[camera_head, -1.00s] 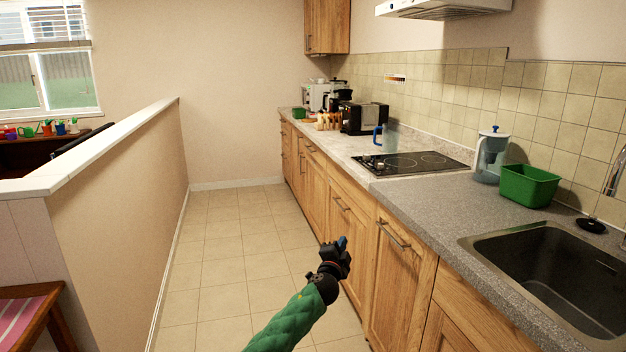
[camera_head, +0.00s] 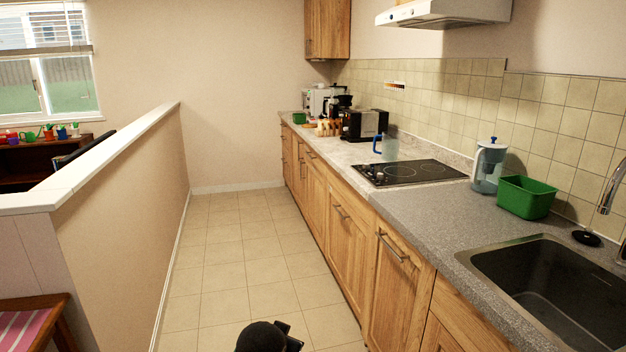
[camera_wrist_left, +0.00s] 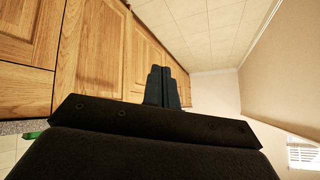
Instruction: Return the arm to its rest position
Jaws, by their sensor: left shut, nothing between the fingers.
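My left gripper shows from behind in the left wrist view (camera_wrist_left: 163,86), its two dark fingers together and nothing between them. In the head view only a black part of my left arm's end (camera_head: 264,338) shows at the bottom edge, low over the tiled floor and left of the wooden cabinets. The rest of that arm is below the picture. My right gripper is in neither view.
Wooden lower cabinets (camera_head: 348,238) with bar handles run along the right under the counter (camera_head: 415,203). A half wall (camera_head: 125,210) stands on the left, with a wooden stool (camera_head: 50,312) at its near end. The tiled floor (camera_head: 235,240) between is clear.

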